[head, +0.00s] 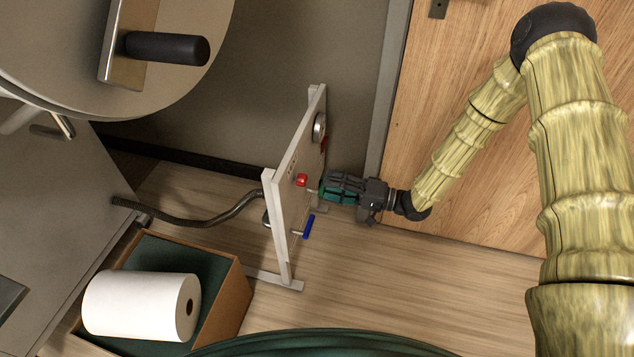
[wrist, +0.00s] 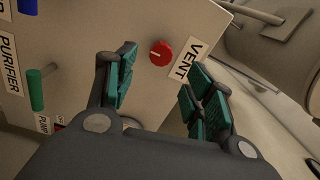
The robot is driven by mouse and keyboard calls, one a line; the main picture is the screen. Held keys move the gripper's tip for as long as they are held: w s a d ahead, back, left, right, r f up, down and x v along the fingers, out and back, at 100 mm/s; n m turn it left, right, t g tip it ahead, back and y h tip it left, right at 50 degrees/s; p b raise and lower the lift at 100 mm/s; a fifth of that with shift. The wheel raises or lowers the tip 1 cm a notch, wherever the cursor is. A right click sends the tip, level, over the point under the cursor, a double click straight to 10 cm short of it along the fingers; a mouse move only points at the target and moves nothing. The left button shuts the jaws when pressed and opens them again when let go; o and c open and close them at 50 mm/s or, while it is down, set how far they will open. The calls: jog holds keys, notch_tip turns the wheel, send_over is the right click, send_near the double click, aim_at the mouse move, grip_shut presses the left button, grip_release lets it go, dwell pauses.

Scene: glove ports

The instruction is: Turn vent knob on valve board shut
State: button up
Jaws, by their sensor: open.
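The valve board (head: 284,215) stands upright on the floor, seen nearly edge-on in the head view. The vent knob (wrist: 161,53) is a round red knob with a pale mark, beside a VENT label (wrist: 186,59) on the board face in the wrist view. A red knob (head: 301,180) also shows on the board in the head view, just left of my gripper (head: 322,191). My gripper faces the board with its teal-padded fingers apart. In the wrist view the vent knob lies ahead, between the fingers (wrist: 160,85) and beyond their tips. The gripper is empty.
A green handle (wrist: 36,89) and a blue handle (wrist: 28,5) are on the board near PURIFIER and PUMP labels. A gauge (head: 319,127) sits higher up. A hose (head: 200,219) runs behind the board. A box (head: 235,295) with a white roll (head: 135,305) stands at lower left.

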jog(key=shift+v, duration=1.95)
jog(key=s+d+f+m+t+h, duration=0.1)
jog(key=s+f+h, duration=0.4)
jog(key=f, duration=0.3)
jog(key=s+d+f+h, duration=0.1)
jog(key=s+f+h, duration=0.4)
jog(key=f, duration=0.3)
jog(key=s+d+f+n+g+h, duration=0.1)
jog(key=s+d+f+g+h, duration=0.25)
jog(key=s, duration=0.75)
jog(key=s+d+n+g+h, duration=0.2)
jog(key=s+d+g+h, duration=0.3)
jog(key=s, duration=1)
notch_tip(320, 180, up, 19)
jog(key=d+t+y+p, duration=0.1)
jog(key=t+p, duration=0.1)
jog(key=p, duration=1.8)
